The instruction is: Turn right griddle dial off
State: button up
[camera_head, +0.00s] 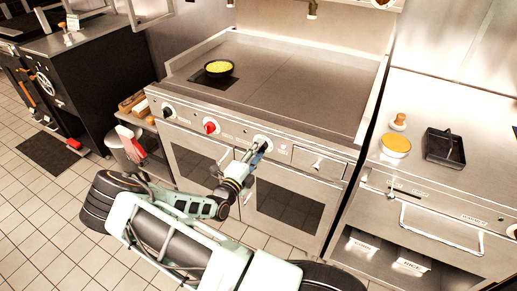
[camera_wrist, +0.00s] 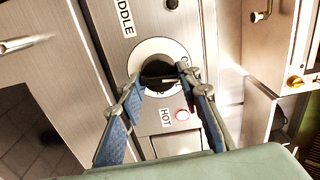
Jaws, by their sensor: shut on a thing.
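The right griddle dial (camera_wrist: 157,68) is a dark knob in a white ring on the steel front panel, below lettering that ends in "DDLE". My gripper (camera_wrist: 163,82) has its two blue-padded fingers on either side of this dial and is shut on it. The fingers hide part of the knob and its markings, so its exact setting is unclear. In the head view my gripper (camera_head: 257,153) is at the right end of the row of dials and largely covers that dial.
A red dial (camera_head: 210,127) and a black dial (camera_head: 168,112) are further left on the panel. Oven doors with handles lie below. A counter (camera_head: 485,170) with a dark tray (camera_head: 445,148) is at right.

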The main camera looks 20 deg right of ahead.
jog(key=shift+n, duration=0.6)
jog(key=o, duration=1.2)
jog(key=shift+c, duration=0.2)
jog(key=v, duration=1.2)
